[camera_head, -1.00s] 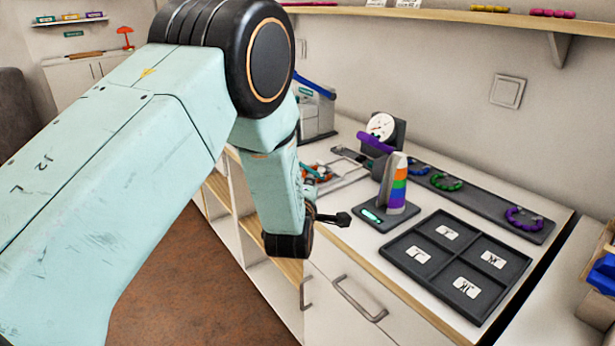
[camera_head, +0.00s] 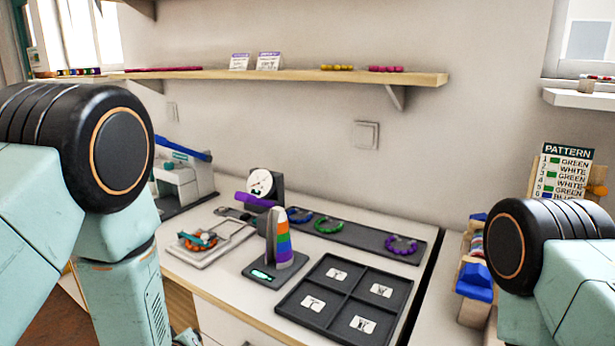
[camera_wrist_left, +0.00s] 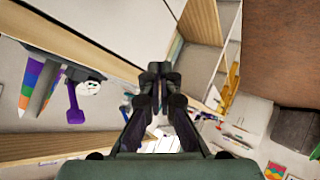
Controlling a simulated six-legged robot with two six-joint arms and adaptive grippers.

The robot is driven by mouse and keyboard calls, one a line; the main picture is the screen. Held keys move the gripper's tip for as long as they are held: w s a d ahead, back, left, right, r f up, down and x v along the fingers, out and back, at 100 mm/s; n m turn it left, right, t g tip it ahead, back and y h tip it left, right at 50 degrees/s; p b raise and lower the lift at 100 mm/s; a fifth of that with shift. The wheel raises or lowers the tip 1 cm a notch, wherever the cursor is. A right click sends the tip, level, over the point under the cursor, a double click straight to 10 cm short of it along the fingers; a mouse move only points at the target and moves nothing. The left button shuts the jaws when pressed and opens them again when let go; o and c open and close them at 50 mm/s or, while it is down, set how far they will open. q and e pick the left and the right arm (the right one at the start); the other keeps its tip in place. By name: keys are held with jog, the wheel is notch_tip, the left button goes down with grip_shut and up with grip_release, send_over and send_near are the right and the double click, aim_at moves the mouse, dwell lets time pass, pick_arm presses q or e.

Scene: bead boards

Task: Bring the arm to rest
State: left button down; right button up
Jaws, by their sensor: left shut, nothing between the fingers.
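My left arm comes in at the left edge of the head view, its forearm hanging down beside the counter; its gripper is not clear there. In the left wrist view my left gripper (camera_wrist_left: 158,72) is shut and empty, its fingertips together. My right arm shows at the right edge of the head view, but its gripper is out of frame.
The white counter (camera_head: 215,282) holds a dark four-compartment tray (camera_head: 345,300), a rainbow-striped cone (camera_head: 279,240), a dial gauge (camera_head: 260,184) and a dark strip (camera_head: 350,236) with bead rings. A shelf (camera_head: 300,76) runs above. A pattern card (camera_head: 566,172) stands at right.

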pick_arm(q)
jog(key=s+f+m+g+h, duration=0.1)
jog(key=s+f+m+g, duration=0.2)
jog(key=s, duration=1.4)
jog(key=s+f+m+g, duration=0.4)
jog(key=s+f+g, duration=0.3)
jog(key=s+f, duration=0.5)
jog(key=s, duration=0.5)
jog(key=shift+s+d+g+h, duration=0.15)
jog(key=shift+s+g+h, duration=0.1)
jog(key=shift+g+h, duration=0.15)
